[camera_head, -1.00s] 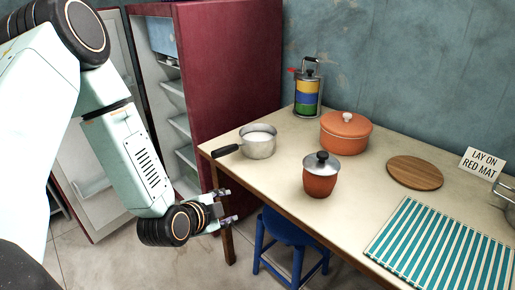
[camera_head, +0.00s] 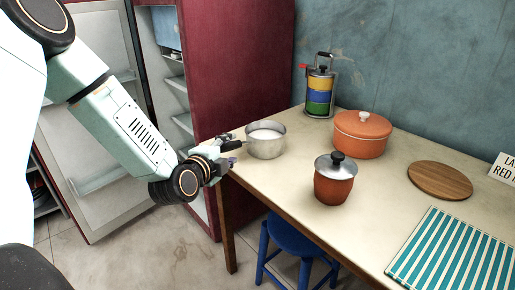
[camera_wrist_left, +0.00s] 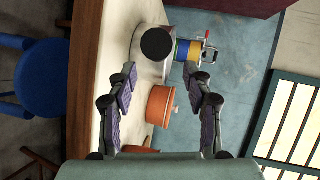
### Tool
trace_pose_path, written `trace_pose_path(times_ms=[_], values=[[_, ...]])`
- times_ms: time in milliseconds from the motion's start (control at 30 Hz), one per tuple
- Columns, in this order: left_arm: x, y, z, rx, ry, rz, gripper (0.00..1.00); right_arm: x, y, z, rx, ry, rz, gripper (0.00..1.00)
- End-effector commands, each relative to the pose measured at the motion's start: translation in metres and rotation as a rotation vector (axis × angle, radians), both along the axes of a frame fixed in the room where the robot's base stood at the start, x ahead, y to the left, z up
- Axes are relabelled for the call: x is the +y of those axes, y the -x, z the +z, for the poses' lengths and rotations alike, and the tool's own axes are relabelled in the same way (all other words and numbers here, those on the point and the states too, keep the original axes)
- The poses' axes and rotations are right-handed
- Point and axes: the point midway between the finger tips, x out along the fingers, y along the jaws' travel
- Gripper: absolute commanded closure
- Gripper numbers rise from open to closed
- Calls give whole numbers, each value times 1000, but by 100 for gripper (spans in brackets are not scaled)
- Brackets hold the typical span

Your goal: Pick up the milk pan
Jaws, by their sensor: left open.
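The milk pan (camera_head: 265,142) is a small grey metal pan with whitish contents and a dark handle. It stands upright at the left end of the table, its handle pointing left over the edge. In the wrist view, the round black handle end (camera_wrist_left: 157,43) faces the camera and hides much of the pan. My left gripper (camera_head: 231,146) is open at the handle, with its purple-padded fingers (camera_wrist_left: 163,80) spread wide. I cannot tell whether the handle lies between the fingers or just beyond the tips. My right gripper is out of view.
An orange lidded pot (camera_head: 361,136), a terracotta jar with a metal lid (camera_head: 334,181) and a striped canister (camera_head: 320,93) stand right of the pan. A wooden board (camera_head: 440,180) and striped mat (camera_head: 455,255) lie further right. A fridge (camera_head: 240,70) stands behind; a blue stool (camera_head: 290,238) is below.

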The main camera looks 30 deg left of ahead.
Motion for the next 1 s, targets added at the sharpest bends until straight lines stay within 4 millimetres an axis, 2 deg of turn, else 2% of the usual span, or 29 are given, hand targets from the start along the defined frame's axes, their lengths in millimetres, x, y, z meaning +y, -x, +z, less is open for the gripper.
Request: trace_pose_path(times_ms=[33, 200, 533, 1000], values=[[3, -8, -5, -3, -2, 2, 50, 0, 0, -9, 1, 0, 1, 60], [6, -27, -9, 0, -2, 1, 50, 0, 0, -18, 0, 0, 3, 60], [6, -35, -8, 2, 1, 2, 50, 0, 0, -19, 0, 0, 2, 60], [6, -35, -8, 2, 1, 2, 89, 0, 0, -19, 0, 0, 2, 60]])
